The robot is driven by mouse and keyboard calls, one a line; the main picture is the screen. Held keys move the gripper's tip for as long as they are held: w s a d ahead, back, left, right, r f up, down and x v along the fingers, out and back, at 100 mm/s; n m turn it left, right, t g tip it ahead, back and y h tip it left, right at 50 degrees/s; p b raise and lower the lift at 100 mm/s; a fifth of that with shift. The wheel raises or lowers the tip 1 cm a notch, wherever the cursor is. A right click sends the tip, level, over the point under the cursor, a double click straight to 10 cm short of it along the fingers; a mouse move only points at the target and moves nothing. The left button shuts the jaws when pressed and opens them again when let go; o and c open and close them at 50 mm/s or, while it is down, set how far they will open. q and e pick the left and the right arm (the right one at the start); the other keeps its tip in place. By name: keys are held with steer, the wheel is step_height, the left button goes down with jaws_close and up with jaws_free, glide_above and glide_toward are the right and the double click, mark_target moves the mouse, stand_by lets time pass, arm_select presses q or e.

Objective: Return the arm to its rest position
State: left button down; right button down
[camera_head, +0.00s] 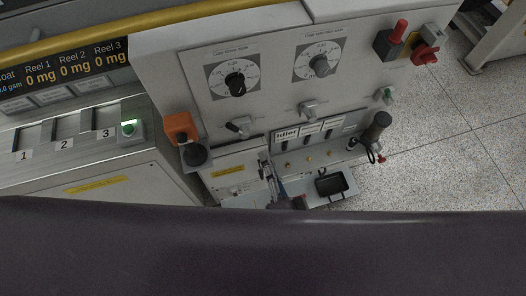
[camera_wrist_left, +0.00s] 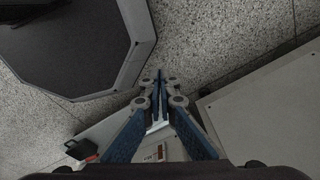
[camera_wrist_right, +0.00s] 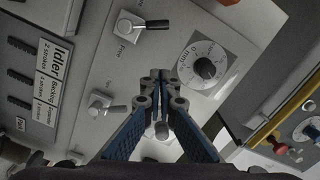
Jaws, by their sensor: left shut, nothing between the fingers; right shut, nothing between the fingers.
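My right gripper (camera_head: 264,162) is small in the head view, in front of the lower part of the pale control panel (camera_head: 180,60). In the right wrist view its blue fingers (camera_wrist_right: 160,75) are shut and empty. They point at the panel, between a round dial (camera_wrist_right: 205,68) and two levers (camera_wrist_right: 97,103). I cannot tell the gap to the panel. My left gripper (camera_wrist_left: 160,76) is shut and empty in its wrist view, pointing over the speckled floor (camera_wrist_left: 215,35). It does not show clearly in the head view.
The panel carries two dials (camera_head: 236,84) (camera_head: 321,64), a red handle (camera_head: 400,28) and an orange box (camera_head: 181,127). A black tray (camera_head: 330,184) sits low by the panel. Reel slots with a green button (camera_head: 128,128) are at left. Open floor (camera_head: 440,130) lies at right.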

arm_select(q)
steer(key=shift+s+d, duration=0.1)
steer(key=shift+d, duration=0.4)
arm_select(e)
steer(key=shift+a, duration=0.15)
